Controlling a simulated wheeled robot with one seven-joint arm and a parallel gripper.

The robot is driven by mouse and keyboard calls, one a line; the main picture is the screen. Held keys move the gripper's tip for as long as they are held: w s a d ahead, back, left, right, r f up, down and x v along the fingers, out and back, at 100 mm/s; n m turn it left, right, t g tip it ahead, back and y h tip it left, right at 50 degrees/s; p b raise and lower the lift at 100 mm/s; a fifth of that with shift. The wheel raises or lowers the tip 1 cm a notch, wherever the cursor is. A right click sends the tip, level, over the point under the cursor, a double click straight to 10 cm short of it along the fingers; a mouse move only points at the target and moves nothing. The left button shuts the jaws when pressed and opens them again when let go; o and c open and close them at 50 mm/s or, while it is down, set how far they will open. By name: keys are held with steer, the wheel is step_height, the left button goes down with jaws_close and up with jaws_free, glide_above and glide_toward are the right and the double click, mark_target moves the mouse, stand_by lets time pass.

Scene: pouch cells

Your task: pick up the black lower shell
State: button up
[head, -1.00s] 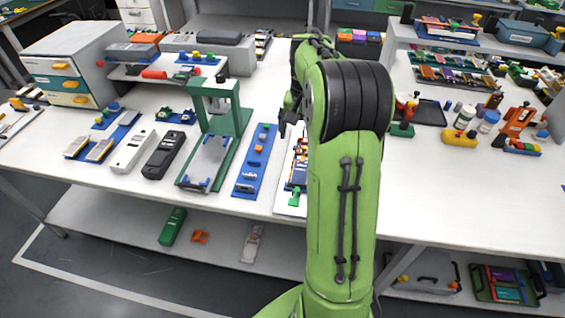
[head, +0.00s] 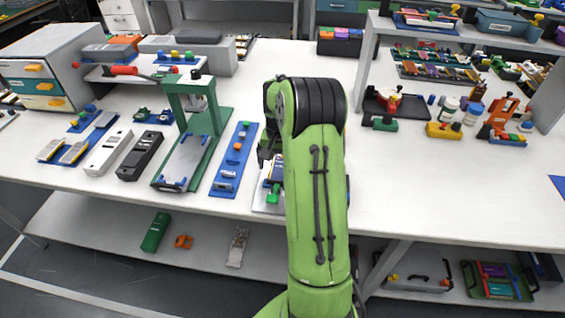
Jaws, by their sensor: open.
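The black lower shell (head: 141,156) lies on the white table at the front left, long and flat, between a white shell (head: 108,152) and the green press frame (head: 192,150). My gripper (head: 266,158) is dark and partly hidden behind my green arm. It is over the table's front part, well to the right of the black shell, past the press frame and the blue strip. Its jaws are open, and I see nothing held in them.
A blue strip with small parts (head: 235,160) lies between the press frame and my gripper. A grey drawer cabinet (head: 50,75) stands at the back left. A shelf rack (head: 450,35) stands at the back right. The table right of my arm is mostly clear.

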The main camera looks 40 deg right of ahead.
step_height(320, 180, down, 3)
steer(key=shift+r, duration=0.2)
steer(key=shift+c, duration=0.3)
steer(key=c, duration=1.1)
step_height(320, 180, up, 10)
steer(key=p, duration=0.2)
steer(key=shift+p, duration=0.35)
